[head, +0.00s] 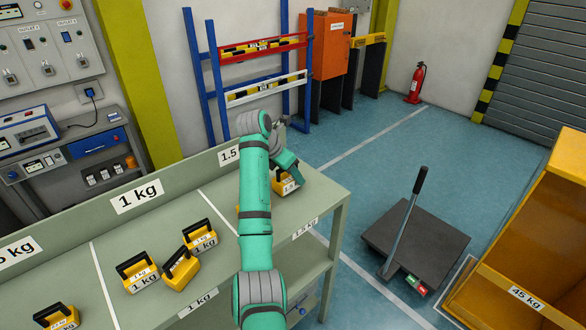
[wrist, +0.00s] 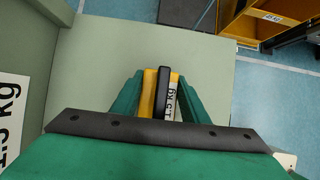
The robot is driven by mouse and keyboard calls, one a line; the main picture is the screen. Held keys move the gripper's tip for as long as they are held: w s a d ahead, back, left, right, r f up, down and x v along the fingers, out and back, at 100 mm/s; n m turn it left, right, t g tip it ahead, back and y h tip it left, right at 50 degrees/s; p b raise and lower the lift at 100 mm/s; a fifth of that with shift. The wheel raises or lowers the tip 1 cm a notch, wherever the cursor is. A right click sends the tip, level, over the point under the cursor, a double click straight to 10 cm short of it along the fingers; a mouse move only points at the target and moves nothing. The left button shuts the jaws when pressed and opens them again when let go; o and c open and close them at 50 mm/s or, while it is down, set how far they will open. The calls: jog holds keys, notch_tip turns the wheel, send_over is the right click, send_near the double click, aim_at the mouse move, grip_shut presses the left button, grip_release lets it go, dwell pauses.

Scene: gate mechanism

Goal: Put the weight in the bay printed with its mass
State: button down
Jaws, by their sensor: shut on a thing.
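My gripper (head: 287,172) is over the right end of the green bench, in the bay marked 1.5 kg. It is shut on a yellow weight (head: 281,185) with a black handle. In the wrist view the weight (wrist: 149,95) sits between my two green fingers, and its white label reads 1.5 kg. I cannot tell whether its base touches the bench. A back-wall 1.5 kg sign (head: 229,154) is partly hidden by my arm. The middle bay has a 1 kg sign (head: 137,196) and several yellow weights, including one (head: 200,237) near the divider.
Another yellow weight (head: 56,317) stands in the left bay. A yellow patch beside my arm is mostly hidden. A white line (head: 217,213) divides the middle and right bays. A dark floor plate with a lever (head: 406,220) and a yellow 45 kg bin (head: 530,270) stand right of the bench.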

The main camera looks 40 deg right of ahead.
aim_at(277, 170)
jog(key=shift+f, duration=0.1)
jog(key=shift+w+f, duration=0.1)
jog(key=c, duration=1)
grip_release()
jog(key=shift+f, duration=0.2)
jog(key=shift+c, duration=0.2)
jog(key=v, duration=1.2)
jog(key=shift+r, duration=0.2)
